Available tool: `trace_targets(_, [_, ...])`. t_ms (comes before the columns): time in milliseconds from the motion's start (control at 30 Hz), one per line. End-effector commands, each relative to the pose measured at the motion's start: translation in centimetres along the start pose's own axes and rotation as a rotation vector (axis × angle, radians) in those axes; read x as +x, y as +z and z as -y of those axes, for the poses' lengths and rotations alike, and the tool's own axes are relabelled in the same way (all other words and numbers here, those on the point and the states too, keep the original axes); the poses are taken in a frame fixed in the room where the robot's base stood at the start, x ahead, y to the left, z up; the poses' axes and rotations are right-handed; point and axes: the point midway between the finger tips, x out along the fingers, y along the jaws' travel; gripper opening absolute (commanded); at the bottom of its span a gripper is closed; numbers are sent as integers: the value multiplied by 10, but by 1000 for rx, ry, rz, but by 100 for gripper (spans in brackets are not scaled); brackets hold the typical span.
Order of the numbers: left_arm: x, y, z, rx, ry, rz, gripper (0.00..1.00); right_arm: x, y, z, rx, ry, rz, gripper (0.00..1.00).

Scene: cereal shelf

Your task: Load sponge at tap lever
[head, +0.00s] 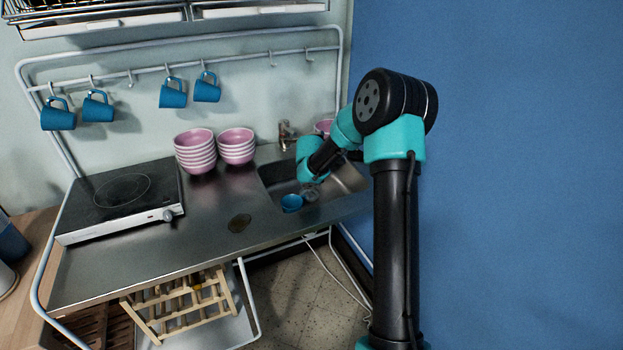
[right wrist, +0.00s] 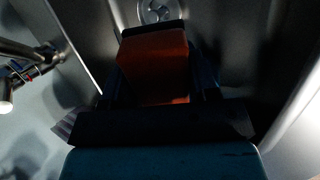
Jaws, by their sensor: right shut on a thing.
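An orange sponge (right wrist: 155,65) shows in the middle of the right wrist view. My right gripper (right wrist: 157,88) is shut on it, with dark fingers on both sides. The round metal drain (right wrist: 155,10) of the sink is beyond the sponge. The metal tap (right wrist: 30,62) is at the left of the right wrist view, apart from the sponge. In the head view the tap (head: 287,133) stands at the back of the sink (head: 275,180). My right arm reaches over the sink there, and the sponge cannot be made out. My left gripper is not in view.
Two stacks of pink bowls (head: 196,150) stand left of the tap. A blue cup-like thing (head: 292,203) is in the sink. A hob (head: 120,195) is on the left of the counter. Blue mugs (head: 173,92) hang from a rail. The counter's middle is mostly clear.

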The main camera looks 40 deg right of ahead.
Motion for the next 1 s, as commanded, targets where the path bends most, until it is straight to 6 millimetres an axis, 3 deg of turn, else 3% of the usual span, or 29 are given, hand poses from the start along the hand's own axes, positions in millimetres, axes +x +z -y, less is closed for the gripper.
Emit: trace_targets(1000, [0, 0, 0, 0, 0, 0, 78, 50, 25, -55, 1, 1, 1, 36])
